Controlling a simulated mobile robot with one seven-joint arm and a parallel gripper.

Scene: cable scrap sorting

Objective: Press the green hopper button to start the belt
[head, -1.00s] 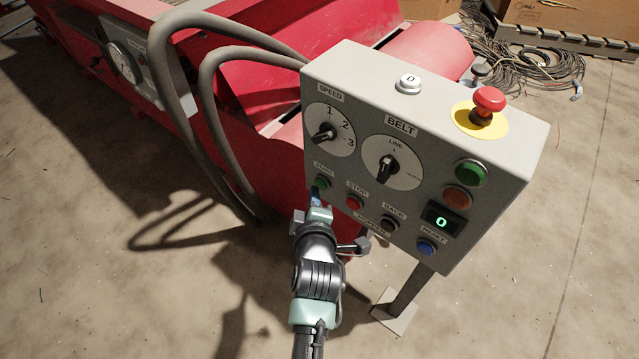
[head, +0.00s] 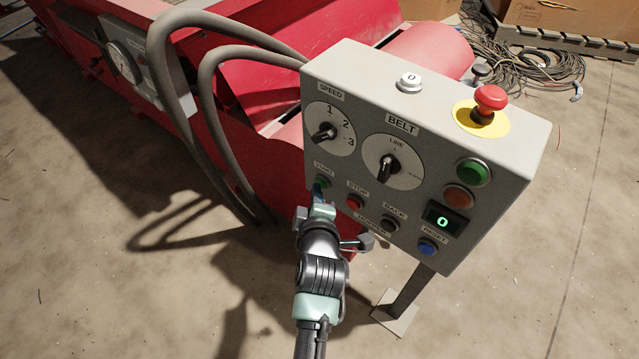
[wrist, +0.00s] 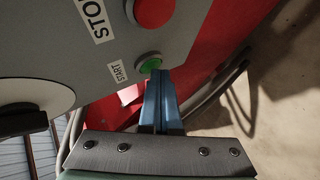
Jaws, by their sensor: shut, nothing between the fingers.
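The green START button (head: 324,182) is at the lower left of the grey control panel (head: 345,75), in the row labelled HOPPER. My gripper (head: 318,190) is shut and empty, its blue fingertips right at this button and partly covering it. In the wrist view, the green button (wrist: 149,65) sits just beyond the tips of the shut fingers (wrist: 160,78), beside the START label. Whether the tips touch it or push it in, I cannot tell.
The red STOP button (head: 355,202), black BACK button (head: 390,225) and blue RESET button (head: 427,247) are to the right. A display (head: 443,221) reads 0. Another green button (head: 474,172) and a red mushroom button (head: 489,99) are farther right. Thick grey hoses (head: 205,85) loop at left.

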